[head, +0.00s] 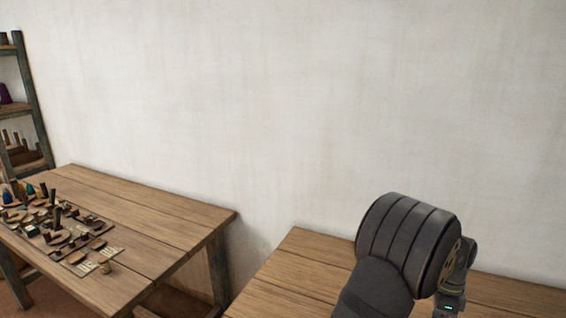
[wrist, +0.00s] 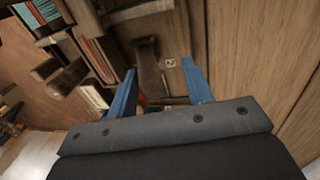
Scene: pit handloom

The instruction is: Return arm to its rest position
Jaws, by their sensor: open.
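In the wrist view my gripper (wrist: 162,92) shows two blue fingers standing well apart, with nothing held between them. Behind the fingers are a wooden surface and some dark wooden pieces, and I cannot tell how far off they are. In the head view my dark, ribbed arm rises at the lower right, in front of a wooden table (head: 285,275). The gripper's fingers do not show in the head view.
A second wooden table (head: 165,215) at the left holds several small wooden tools and spools (head: 60,230). A shelf rack (head: 28,100) stands at the far left. A bare pale wall (head: 300,100) runs behind. A gap separates the two tables.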

